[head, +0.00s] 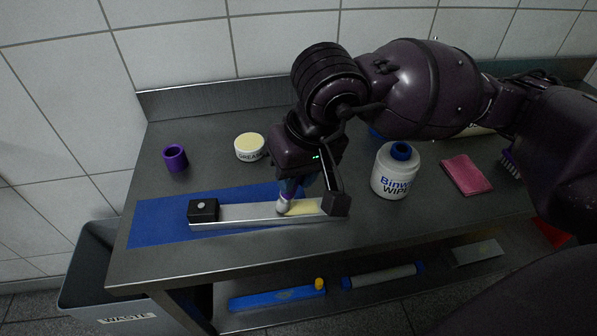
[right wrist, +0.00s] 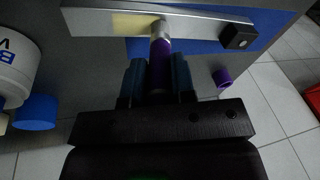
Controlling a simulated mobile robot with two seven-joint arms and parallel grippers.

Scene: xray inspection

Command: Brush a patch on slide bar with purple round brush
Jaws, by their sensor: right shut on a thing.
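My right gripper (head: 292,186) is shut on the purple round brush, whose pale tip (head: 283,205) points down at the slide bar. In the right wrist view the purple handle (right wrist: 161,65) stands between the blue fingers (right wrist: 160,82). The metal slide bar (head: 250,213) lies on the blue mat (head: 160,219), with a black block at each end. A pale yellow patch (head: 304,209) is on the bar, also seen in the right wrist view (right wrist: 132,25). The brush tip is at the patch's left edge in the head view and appears to touch the bar. My left gripper is not in view.
A purple cup (head: 175,158) and a grease tub (head: 249,147) stand behind the mat. A wipes bottle (head: 394,172), a pink cloth (head: 466,174) and another brush (head: 511,163) are to the right. A waste bin (head: 90,270) stands at the table's left.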

